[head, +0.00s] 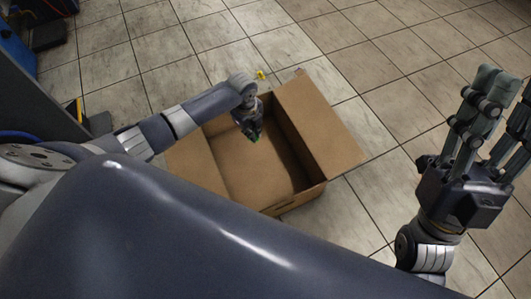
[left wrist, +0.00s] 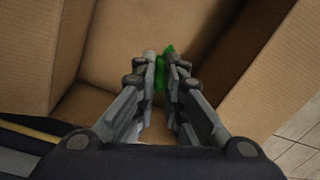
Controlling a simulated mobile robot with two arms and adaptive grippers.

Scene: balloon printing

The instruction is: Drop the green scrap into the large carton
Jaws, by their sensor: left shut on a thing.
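The large carton (head: 243,178) stands open on the floor in the middle of the head view, its flaps spread. Its brown walls also fill most of the left wrist view (left wrist: 130,60). My left gripper (head: 254,136) reaches over the carton opening, pointing down. In the left wrist view its fingers (left wrist: 166,75) are closed on the green scrap (left wrist: 167,52), which pokes out between and past the fingertips.
A small yellow object (head: 261,75) lies on the tiled floor just behind the carton. A dark cabinet (head: 35,95) with blue and yellow items stands at the far left. The tiled floor right of the carton is clear.

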